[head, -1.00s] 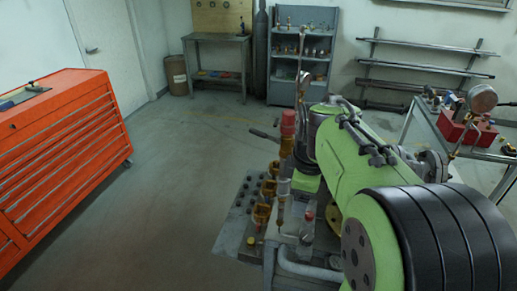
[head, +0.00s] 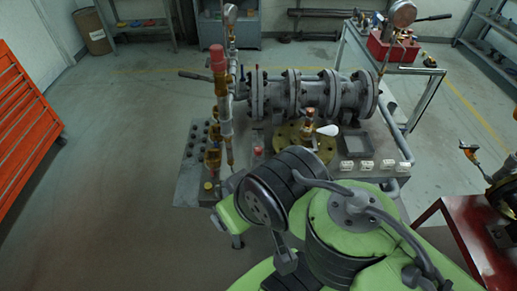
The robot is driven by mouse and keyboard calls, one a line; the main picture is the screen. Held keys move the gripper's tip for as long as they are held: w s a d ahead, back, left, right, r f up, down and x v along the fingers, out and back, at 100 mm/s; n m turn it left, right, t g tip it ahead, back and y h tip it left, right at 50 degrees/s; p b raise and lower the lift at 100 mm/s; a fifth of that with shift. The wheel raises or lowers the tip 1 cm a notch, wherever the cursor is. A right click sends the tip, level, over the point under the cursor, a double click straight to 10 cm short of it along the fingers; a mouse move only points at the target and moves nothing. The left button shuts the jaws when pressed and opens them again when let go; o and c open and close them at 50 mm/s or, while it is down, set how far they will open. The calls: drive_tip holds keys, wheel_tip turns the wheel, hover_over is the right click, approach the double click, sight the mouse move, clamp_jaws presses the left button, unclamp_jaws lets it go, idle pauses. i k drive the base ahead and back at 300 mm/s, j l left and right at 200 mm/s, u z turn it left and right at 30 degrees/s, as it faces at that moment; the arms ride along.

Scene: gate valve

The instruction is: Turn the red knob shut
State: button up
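A red cap-like knob (head: 217,58) tops an upright yellow and grey pipe assembly at the left end of the valve bench. A smaller red knob (head: 258,151) sits lower, just right of that pipe's foot. I cannot tell from the picture which of the two is meant, or how far either is turned. A grey flanged pipe body (head: 325,95) lies across the bench to the right of the upright pipe. My green and black arm fills the lower middle in front of the bench and hides part of its front. My gripper cannot be seen.
A grey cart (head: 432,95) with a red box (head: 392,48) stands behind right. A red table (head: 462,235) is close at the lower right. An orange drawer cabinet (head: 22,125) is at the left edge. The floor between cabinet and bench is clear.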

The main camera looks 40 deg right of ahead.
sight(257, 150)
drive_tip(key=z, duration=0.4)
drive_tip(key=l+z, duration=0.15)
drive_tip(key=z, duration=0.3)
drive_tip(key=l+z, duration=0.1)
drive_tip(key=z, duration=0.3)
